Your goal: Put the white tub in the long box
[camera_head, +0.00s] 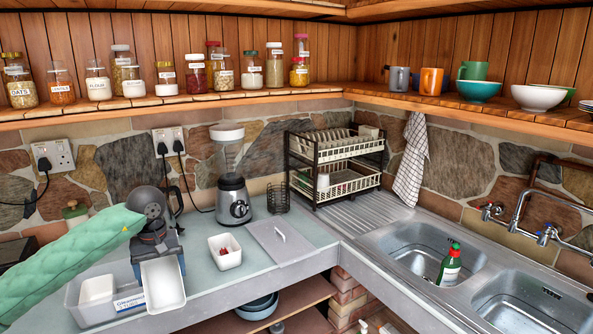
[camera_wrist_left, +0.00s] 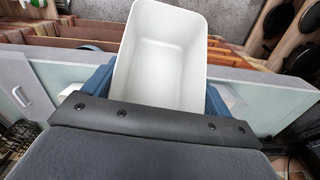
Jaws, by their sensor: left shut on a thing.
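My left gripper (camera_head: 158,256) is shut on a white tub (camera_head: 164,287), which is empty and tilted with its open top toward the head camera. In the left wrist view the tub (camera_wrist_left: 165,60) sits between the blue fingers. The long box (camera_head: 73,304), pale with a printed label on its front, stands on the counter at the lower left. My right gripper is out of view.
A small white container (camera_head: 225,257) with red pieces stands on the counter to the right, beside a grey lidded panel (camera_head: 279,241). A blender (camera_head: 233,190) stands behind. The counter's front edge lies close to the held tub.

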